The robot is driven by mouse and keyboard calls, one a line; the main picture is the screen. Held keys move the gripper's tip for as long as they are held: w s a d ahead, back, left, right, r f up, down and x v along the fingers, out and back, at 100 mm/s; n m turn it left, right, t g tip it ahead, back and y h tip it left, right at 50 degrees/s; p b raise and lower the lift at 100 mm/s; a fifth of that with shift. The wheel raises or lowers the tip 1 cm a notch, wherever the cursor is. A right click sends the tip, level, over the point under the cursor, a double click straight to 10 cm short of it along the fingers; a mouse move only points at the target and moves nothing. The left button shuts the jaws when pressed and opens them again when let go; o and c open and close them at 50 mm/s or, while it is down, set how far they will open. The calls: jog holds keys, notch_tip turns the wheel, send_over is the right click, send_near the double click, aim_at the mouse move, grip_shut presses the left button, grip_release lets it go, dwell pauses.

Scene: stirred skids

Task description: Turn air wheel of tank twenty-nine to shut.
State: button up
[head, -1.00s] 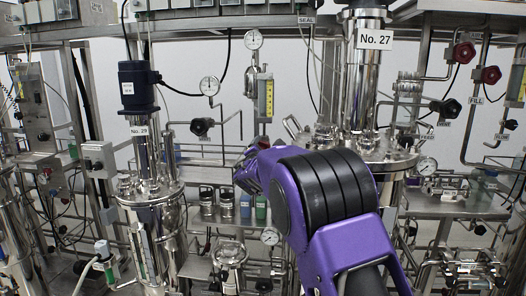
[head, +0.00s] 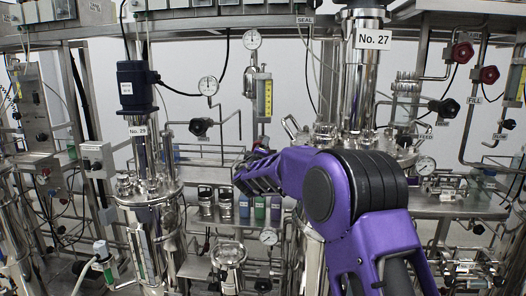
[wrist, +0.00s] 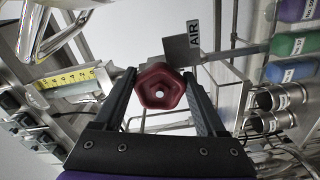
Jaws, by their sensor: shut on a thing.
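Tank twenty-nine (head: 150,200) is the steel vessel at left in the head view, with a "No. 29" label (head: 138,131) below its dark motor. The air wheel (wrist: 162,92) is a dark red, faceted handwheel with a pale centre. In the wrist view an "AIR" tag (wrist: 194,35) stands just beyond it. My gripper (wrist: 160,79) is shut on the wheel, one dark finger on each side of it.
A tank labelled "No. 27" (head: 373,39) stands close behind my arm. A yellow-scaled flow meter (head: 264,97) and round gauges hang nearby. A black wheel (head: 200,127) is to the left. Several bottles (head: 260,208) stand on a shelf below.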

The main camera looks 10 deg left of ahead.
jog(key=m, duration=0.6)
jog(key=shift+a+f, duration=0.15)
jog(key=m, duration=0.5)
jog(key=shift+a+m, duration=0.15)
jog(key=shift+m, duration=0.25)
jog(key=shift+f, duration=0.1)
jog(key=o, duration=1.3)
jog(key=shift+s, duration=0.1)
jog(key=s, duration=1.7)
jog(key=shift+s+a, duration=0.15)
jog(key=shift+a, duration=0.15)
